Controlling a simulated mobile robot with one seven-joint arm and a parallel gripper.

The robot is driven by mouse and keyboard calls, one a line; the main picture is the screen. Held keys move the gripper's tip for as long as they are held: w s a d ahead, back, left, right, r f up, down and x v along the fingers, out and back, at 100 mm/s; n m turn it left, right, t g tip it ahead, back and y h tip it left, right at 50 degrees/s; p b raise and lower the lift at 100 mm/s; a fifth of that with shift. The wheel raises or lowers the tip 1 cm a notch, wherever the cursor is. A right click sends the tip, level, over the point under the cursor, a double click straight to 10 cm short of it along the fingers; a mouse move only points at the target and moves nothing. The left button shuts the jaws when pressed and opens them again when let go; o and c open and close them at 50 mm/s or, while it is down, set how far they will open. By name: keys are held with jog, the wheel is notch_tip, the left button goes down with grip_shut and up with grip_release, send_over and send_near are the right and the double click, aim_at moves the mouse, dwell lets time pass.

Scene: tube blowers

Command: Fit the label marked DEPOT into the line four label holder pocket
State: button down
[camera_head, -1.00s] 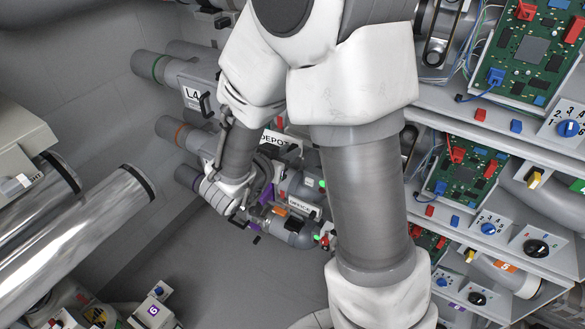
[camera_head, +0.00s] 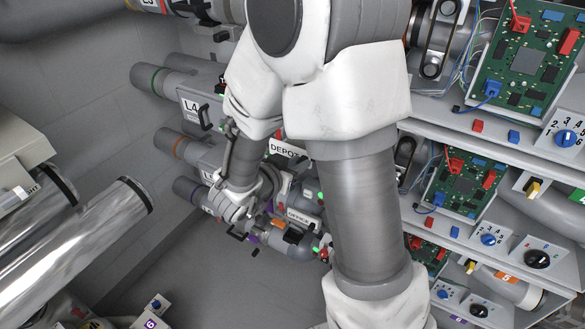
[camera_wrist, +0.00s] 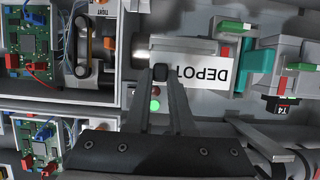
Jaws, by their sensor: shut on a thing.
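The white label marked DEPOT (camera_wrist: 212,76) is upside down in the wrist view; it also shows in the head view (camera_head: 288,149), partly behind my arm. My gripper (camera_wrist: 160,74) is shut, its fingertips at the plain end of the label, holding it. The label lies over or against a grey pipe body; I cannot tell whether it touches it. The line four sign, L4 (camera_head: 191,107), is on the top pipe at left in the head view. I cannot make out the holder pocket.
Lower pipes run below line four, with another white label (camera_head: 299,216) on the lowest. Shelves with circuit boards (camera_head: 525,55) and dials stand at right. A teal band (camera_wrist: 257,70) and a green handle (camera_wrist: 234,27) lie close to the label. Floor is clear below.

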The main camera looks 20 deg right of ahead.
jog(key=b+x, duration=0.2)
jog(key=x, duration=0.6)
jog(key=shift+d+r, duration=0.2)
jog(key=shift+w+f, duration=0.15)
jog(key=shift+f, duration=0.15)
dwell(0.9)
jog(key=c, duration=0.7)
grip_release()
jog(key=p+v, duration=0.2)
jog(key=v, duration=1.5)
jog(key=shift+a, duration=0.15)
